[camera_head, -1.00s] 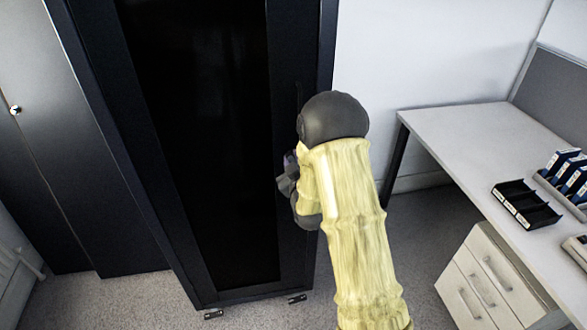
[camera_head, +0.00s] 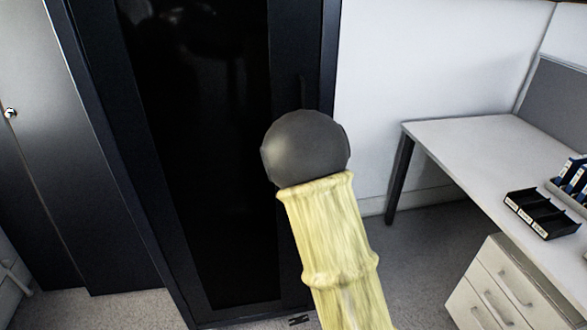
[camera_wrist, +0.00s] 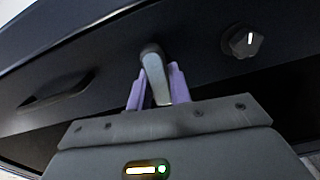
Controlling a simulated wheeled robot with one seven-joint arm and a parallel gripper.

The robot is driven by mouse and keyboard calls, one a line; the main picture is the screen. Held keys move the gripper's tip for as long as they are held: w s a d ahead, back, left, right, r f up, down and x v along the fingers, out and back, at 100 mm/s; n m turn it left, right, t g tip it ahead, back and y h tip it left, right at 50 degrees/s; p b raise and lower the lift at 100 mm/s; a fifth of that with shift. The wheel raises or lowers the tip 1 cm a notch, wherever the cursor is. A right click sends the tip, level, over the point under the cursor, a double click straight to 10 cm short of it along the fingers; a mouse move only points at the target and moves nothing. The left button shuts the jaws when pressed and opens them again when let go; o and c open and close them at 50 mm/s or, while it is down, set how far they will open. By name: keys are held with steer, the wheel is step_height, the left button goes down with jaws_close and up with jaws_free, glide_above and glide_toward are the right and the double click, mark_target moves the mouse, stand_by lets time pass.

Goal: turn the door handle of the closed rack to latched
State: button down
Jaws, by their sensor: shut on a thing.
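The black rack (camera_head: 300,45) stands closed, with a dark glass door (camera_head: 205,150). In the wrist view, the grey lever handle (camera_wrist: 153,68) sticks out from the dark door frame. My gripper (camera_wrist: 156,88) has its two purple fingers on either side of the lever and is shut on it. In the head view, my arm's dark joint and yellow sleeve hide the gripper and the lever. I cannot tell from these frames whether the handle is latched.
A black knob with a white mark (camera_wrist: 242,41) sits right of the lever, and a dark recessed grip (camera_wrist: 57,90) sits left. A white desk (camera_head: 470,145) with black trays (camera_head: 541,213) and a drawer unit (camera_head: 490,290) stands right. A grey cabinet (camera_head: 50,130) stands left.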

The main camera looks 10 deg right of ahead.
steer(key=shift+n, duration=0.6)
steer(key=c, duration=1.3)
jaws_free()
steer(key=shift+w, duration=0.1)
steer(key=s+b, duration=1.5)
steer(key=s, duration=0.2)
steer(key=shift+s, duration=0.25)
